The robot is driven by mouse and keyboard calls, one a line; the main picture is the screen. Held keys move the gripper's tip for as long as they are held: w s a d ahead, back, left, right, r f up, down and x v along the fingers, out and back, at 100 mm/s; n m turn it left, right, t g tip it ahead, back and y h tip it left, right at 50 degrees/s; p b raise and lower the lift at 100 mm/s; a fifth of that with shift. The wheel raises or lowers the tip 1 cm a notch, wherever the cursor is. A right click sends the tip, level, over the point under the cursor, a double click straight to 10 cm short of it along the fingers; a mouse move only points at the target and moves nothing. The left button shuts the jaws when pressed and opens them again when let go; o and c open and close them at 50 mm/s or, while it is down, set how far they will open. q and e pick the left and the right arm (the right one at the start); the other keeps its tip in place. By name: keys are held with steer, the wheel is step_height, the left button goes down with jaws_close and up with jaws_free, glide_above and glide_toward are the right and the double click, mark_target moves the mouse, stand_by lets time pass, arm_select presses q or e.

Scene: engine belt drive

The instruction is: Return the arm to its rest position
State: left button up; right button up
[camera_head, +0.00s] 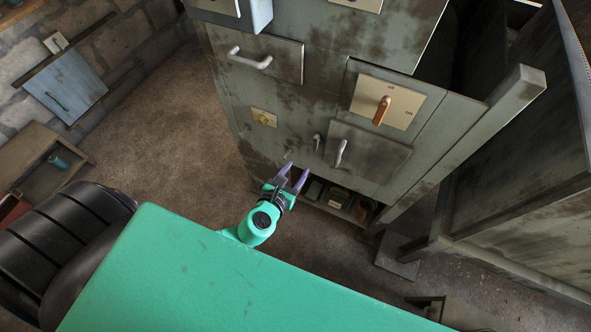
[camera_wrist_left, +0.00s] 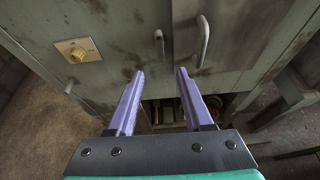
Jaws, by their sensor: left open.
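My left gripper (camera_head: 291,177) shows in the head view in front of the lower part of a worn grey-green cabinet (camera_head: 225,85). Its two purple fingers are apart and empty, as the left wrist view (camera_wrist_left: 157,75) also shows. The fingers point at the cabinet front, below a small handle and a curved handle (camera_wrist_left: 203,42). I cannot tell from these views whether the fingertips touch the cabinet. Much of my left arm is hidden behind my green body in the head view. My right gripper is not in either view.
An orange-brown rotary handle (camera_head: 381,110) sits on a beige plate. A yellow knob (camera_head: 264,118) is on the cabinet's left side. An open shelf (camera_head: 340,200) with small items is low in the cabinet. A slanted post (camera_head: 470,135) stands at right. Bare floor (camera_head: 165,140) lies left.

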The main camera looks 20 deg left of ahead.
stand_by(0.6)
arm_select(q)
steer(key=s+a+f+n+g+y+b, duration=0.1)
steer(key=s+a+f+n+g, duration=0.1)
steer(key=a+f+n, duration=0.4)
steer(key=s+a+f+n+g+y, duration=0.1)
steer(key=s+a+f+n+g, duration=0.2)
steer(key=f, duration=0.5)
steer(key=s+a+f+n+g+y+b, duration=0.1)
steer(key=s+a+f+n+g, duration=0.1)
steer(key=a+f+n, duration=0.35)
steer(key=s+d+f+n+g+h, duration=0.1)
steer(key=s+f+n+g, duration=0.1)
steer(key=s+f+n, duration=0.6)
steer(key=s+d+f+n+g+h, duration=0.1)
steer(key=s+f+n+g, duration=0.2)
steer(key=s+f+n, duration=0.4)
steer(key=s+n, duration=0.5)
steer(key=s, duration=0.1)
steer(key=shift+s+d+f+b, duration=0.3)
steer(key=shift+s+d+f, duration=0.05)
steer(key=shift+d+f, duration=0.05)
